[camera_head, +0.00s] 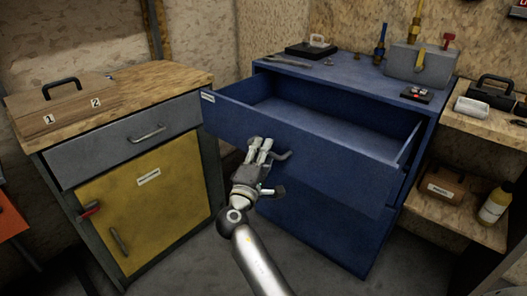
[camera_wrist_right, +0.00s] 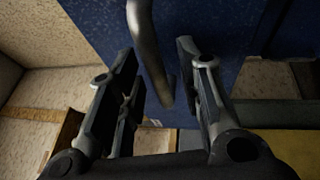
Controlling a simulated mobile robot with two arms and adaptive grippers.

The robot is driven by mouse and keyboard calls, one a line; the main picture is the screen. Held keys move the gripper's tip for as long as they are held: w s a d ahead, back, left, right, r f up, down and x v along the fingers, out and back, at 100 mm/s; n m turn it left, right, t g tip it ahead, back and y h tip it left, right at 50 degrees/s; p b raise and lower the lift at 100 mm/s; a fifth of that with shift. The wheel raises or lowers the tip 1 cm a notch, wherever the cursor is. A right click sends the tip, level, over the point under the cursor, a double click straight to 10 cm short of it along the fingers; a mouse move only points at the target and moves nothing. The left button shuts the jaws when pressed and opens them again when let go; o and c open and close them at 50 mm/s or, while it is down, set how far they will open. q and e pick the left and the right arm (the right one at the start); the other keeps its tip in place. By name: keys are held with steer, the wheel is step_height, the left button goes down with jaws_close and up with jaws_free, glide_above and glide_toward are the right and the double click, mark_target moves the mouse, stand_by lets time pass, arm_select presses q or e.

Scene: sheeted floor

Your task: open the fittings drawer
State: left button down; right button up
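A blue drawer (camera_head: 300,148) is pulled well out of the blue cabinet (camera_head: 432,112), and its visible inside looks empty. A small white label (camera_head: 208,97) is at its front's upper left; I cannot read it. My right gripper (camera_head: 266,163) is at the drawer front, by its bar handle (camera_head: 283,156). In the right wrist view the gripper (camera_wrist_right: 155,62) is open, its fingers apart on either side of the curved metal handle (camera_wrist_right: 148,48), with gaps showing. The handle is partly hidden by the gripper in the head view. My left gripper is not in view.
A grey drawer (camera_head: 130,137) and yellow door (camera_head: 150,205) are in the wooden-topped cabinet at left. Tools and a grey box (camera_head: 420,66) stand on the blue cabinet. A shelf (camera_head: 465,217) with a bottle (camera_head: 494,205) is at right. Some floor in front is clear.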

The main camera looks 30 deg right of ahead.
steer(key=v, duration=0.7)
steer(key=shift+d, duration=0.1)
